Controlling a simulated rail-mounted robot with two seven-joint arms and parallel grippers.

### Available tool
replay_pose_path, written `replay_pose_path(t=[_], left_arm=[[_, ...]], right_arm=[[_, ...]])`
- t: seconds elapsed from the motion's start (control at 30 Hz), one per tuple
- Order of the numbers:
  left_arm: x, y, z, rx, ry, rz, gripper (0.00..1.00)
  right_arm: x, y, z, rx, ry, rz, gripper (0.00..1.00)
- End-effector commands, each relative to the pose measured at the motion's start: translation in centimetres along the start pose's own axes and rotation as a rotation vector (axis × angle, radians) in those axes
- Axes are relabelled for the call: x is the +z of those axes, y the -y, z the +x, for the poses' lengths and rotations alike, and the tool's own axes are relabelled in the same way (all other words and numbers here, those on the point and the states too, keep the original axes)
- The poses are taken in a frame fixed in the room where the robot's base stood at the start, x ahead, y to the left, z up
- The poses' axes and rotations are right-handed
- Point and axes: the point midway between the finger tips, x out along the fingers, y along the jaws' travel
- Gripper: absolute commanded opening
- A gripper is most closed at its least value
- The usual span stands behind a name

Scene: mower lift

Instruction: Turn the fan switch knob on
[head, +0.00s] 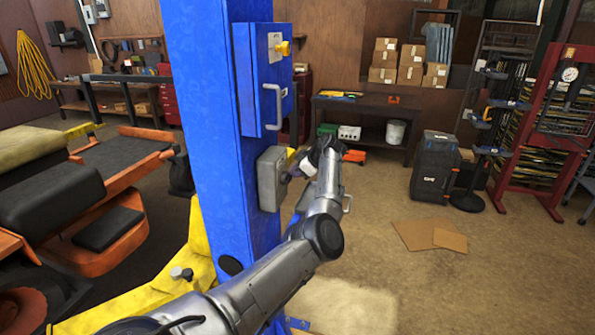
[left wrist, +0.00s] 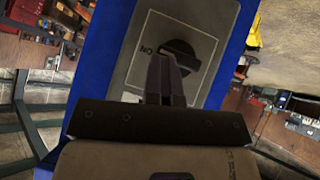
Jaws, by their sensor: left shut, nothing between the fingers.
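The switch box (head: 270,178) is a grey box on the blue lift post (head: 215,120) in the head view. In the left wrist view its grey face plate (left wrist: 155,30) carries a black knob (left wrist: 182,54) with the letters ON to its left. My left gripper (left wrist: 165,75) is shut and empty, its fingertips right at the knob's lower left side. I cannot tell whether they touch it. My right gripper is not in view.
A blue cabinet (head: 265,85) with a yellow knob (head: 283,48) and a handle sits on the post above the switch box. An orange mower (head: 120,170) stands left of the post. Open floor with flat cardboard (head: 428,236) lies to the right.

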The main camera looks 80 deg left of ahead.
Motion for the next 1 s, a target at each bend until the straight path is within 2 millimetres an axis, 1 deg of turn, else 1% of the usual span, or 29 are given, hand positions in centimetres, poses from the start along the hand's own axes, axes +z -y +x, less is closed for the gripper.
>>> replay_pose_path(t=[0.03, 0.3, 0.47, 0.57, 0.67, 0.8, 0.87, 1.0], left_arm=[[0.3, 0.4, 0.5, -0.008, 0.004, 0.001, 0.0], [0.2, 1.4, 0.4, -0.011, 0.003, 0.0, 0.0], [0.0, 1.7, 0.4, -0.013, 0.002, 0.001, 0.0], [-0.5, 1.6, -0.1, -0.012, 0.001, 0.0, 0.0], [-1.6, 1.5, -1.2, -0.008, 0.001, -0.004, 0.0], [-3.7, 1.2, -3.4, 0.003, 0.001, -0.007, 0.0], [-2.9, 1.5, -4.1, 0.005, 0.003, -0.005, 0.0], [-2.9, 1.8, -7.0, 0.006, 0.004, -0.005, 0.0]], right_arm=[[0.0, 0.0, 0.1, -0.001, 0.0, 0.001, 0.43], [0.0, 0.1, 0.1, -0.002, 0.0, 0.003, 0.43], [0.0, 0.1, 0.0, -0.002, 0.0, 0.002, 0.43], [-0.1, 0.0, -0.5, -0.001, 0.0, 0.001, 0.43], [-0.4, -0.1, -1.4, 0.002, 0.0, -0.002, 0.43], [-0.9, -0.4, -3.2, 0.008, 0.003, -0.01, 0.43], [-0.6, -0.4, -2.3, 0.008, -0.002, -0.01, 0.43], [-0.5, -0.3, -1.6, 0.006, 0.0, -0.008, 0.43]])
